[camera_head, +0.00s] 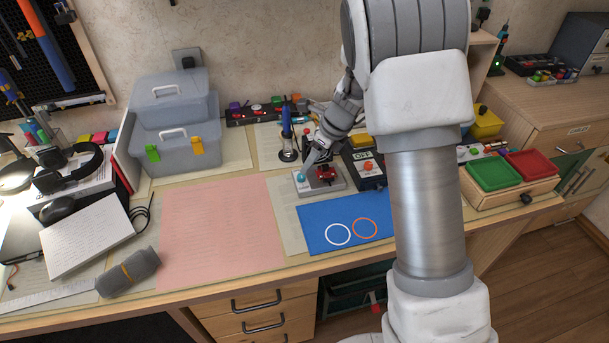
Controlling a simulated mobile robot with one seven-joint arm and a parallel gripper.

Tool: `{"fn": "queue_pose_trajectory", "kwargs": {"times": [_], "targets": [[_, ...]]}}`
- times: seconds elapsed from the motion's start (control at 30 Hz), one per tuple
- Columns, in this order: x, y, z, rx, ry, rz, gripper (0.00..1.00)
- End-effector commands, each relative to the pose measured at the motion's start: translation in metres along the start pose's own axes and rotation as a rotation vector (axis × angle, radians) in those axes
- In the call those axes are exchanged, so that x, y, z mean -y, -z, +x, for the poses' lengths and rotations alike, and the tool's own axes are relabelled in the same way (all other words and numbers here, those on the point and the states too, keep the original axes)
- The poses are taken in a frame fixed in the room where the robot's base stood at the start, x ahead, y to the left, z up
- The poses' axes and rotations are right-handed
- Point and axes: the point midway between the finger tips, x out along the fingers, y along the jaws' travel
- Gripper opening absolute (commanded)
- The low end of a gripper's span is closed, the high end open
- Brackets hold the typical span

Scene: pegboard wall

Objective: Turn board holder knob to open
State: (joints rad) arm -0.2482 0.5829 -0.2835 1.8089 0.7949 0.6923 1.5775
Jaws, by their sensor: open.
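A small grey device (322,184) sits on the bench behind the blue mat; it looks like the board holder. It has a light blue round part (302,177) at its left and a red part (327,173) at its right. I cannot tell for sure which is the knob. My gripper (314,163) is low over the device, between and just behind these two parts. It is open, with no object visible in it. At this size I cannot tell whether a finger touches the device. My arm hides the bench to the right.
A black box marked OFF (363,168) stands close on the right of the device. A soldering iron in its stand (287,141) is close behind left. The blue mat (318,215) and pink mat (220,235) in front are clear. Grey toolboxes (172,120) stand at the back left.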

Motion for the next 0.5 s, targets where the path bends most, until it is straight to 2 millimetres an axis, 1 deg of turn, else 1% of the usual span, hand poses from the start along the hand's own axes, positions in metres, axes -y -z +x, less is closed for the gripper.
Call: {"fn": "queue_pose_trajectory", "kwargs": {"times": [0.03,0.2,0.33,0.5], "targets": [[0.000,0.002,0.014,-0.002,-0.001,0.001,0.59],[0.000,0.001,0.043,0.000,0.000,-0.001,0.59],[0.000,0.000,0.057,0.000,0.000,-0.001,0.59],[0.000,0.000,0.063,0.001,0.001,-0.001,0.59]]}}
